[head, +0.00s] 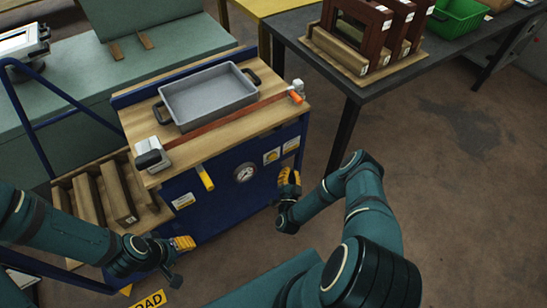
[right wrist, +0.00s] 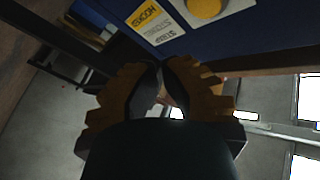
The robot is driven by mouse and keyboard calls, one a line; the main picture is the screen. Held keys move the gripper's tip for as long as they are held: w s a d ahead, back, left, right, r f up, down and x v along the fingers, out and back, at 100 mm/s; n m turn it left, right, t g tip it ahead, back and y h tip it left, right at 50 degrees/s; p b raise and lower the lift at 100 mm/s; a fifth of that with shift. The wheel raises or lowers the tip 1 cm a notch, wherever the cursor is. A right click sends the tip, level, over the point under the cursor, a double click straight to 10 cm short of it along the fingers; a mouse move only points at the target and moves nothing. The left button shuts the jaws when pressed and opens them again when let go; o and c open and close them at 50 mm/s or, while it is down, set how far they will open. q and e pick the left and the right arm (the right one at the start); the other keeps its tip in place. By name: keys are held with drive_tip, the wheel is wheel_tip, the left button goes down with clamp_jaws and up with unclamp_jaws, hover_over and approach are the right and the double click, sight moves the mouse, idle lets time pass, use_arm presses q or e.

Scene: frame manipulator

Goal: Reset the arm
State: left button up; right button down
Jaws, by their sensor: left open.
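My left arm comes in from the left in the head view. Its gripper (head: 182,262), with yellow and black fingers, is open and empty, low in front of the blue cart (head: 225,200). My right arm bends in from the lower right. Its gripper (head: 289,180) points up beside the cart's right front corner. In the right wrist view the right gripper's fingers (right wrist: 162,82) curve towards each other with a narrow dark gap at the tips; whether they are shut is unclear. I see nothing held between them.
The cart's wooden top carries a grey tray (head: 208,95) and a red-brown bar clamp (head: 225,122). A wooden rack (head: 117,195) with slats stands at the left. A dark table (head: 350,75) holds brown frames (head: 376,25) and a green crate (head: 458,16). The floor at right is clear.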

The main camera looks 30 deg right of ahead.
idle(0.4)
drive_tip(key=a+n+g+y, duration=0.5)
drive_tip(key=a+n+y, duration=0.2)
drive_tip(key=a+y, duration=0.5)
drive_tip(key=s+a+r+n+g+y, duration=0.1)
drive_tip(key=s+a+r+g, duration=0.25)
drive_tip(key=s, duration=0.35)
drive_tip(key=s+a+r+n+g, duration=0.1)
drive_tip(key=s+a+r+g, duration=0.25)
drive_tip(key=s, duration=0.35)
drive_tip(key=s+a+r+n+g+y, duration=0.15)
drive_tip(key=s+g, duration=0.25)
drive_tip(key=s, duration=0.4)
drive_tip(key=w+a+r+n+t, duration=0.1)
drive_tip(key=w+a+r, duration=0.2)
drive_tip(key=w+r, duration=0.2)
drive_tip(key=shift+w+r+n, duration=0.25)
drive_tip(key=shift+w+n, duration=0.1)
drive_tip(key=shift+w, duration=0.5)
drive_tip(key=shift+h, duration=0.25)
